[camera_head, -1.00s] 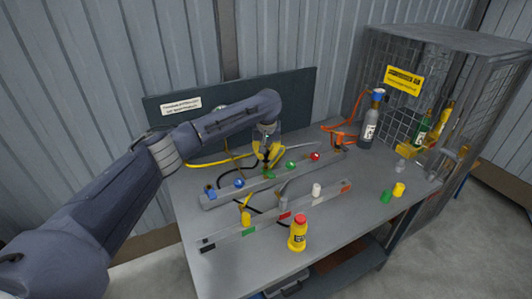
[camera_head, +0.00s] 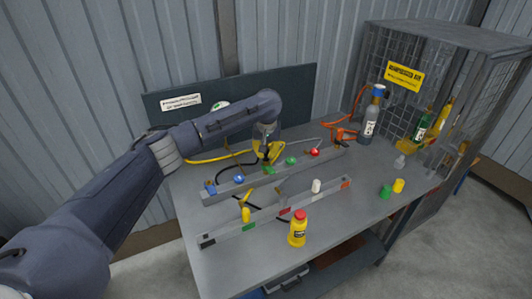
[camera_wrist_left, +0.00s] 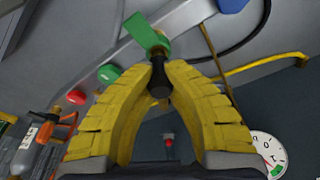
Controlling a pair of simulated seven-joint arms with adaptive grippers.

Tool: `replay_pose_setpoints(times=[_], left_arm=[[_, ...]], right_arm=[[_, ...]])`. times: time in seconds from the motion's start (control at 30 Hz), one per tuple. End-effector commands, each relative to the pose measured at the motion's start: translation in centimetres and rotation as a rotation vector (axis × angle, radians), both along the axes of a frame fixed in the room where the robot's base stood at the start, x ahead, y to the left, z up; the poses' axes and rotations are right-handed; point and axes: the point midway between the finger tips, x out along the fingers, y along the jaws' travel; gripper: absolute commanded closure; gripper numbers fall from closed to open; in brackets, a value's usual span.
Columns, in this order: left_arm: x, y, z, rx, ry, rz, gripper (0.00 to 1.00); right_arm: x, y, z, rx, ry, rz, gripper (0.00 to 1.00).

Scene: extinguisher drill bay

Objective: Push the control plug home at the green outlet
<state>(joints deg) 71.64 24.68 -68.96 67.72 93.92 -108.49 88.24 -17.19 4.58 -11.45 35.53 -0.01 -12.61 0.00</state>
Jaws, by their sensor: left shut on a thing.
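My left gripper (camera_head: 264,158) is over the rear grey rail, just behind the green outlet (camera_head: 268,170). In the left wrist view its yellow fingers (camera_wrist_left: 158,68) are shut on a small black plug (camera_wrist_left: 158,84), which I take to be the control plug. The plug's front end meets or almost meets the green piece (camera_wrist_left: 147,36) on the rail. My right gripper is in neither view.
The rear rail (camera_head: 225,188) also carries blue, green and red knobs (camera_head: 314,152). A yellow hose (camera_head: 205,157) runs behind. A gauge (camera_wrist_left: 267,151) shows in the wrist view.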

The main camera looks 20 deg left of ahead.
Motion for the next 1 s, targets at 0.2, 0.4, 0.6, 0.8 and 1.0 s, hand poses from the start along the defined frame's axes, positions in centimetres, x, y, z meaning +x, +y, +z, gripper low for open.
replay_pose_setpoints(times=[0.2, 0.4, 0.6, 0.8, 1.0], left_arm=[[0.02, -0.01, 0.08, -0.003, 0.007, 0.0, 1.0], [0.01, 0.0, 0.06, -0.003, 0.006, 0.0, 1.0], [0.01, 0.02, -0.11, -0.003, 0.006, 0.0, 1.0], [0.01, 0.01, -0.4, -0.002, 0.006, 0.0, 1.0], [0.02, 0.0, -0.69, -0.003, 0.006, 0.0, 1.0]], right_arm=[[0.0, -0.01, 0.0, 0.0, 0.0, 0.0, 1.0], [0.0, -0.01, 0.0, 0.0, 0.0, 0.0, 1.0], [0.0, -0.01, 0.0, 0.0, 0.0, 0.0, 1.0], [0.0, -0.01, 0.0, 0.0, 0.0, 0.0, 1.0], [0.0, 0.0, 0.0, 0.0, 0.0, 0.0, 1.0]])
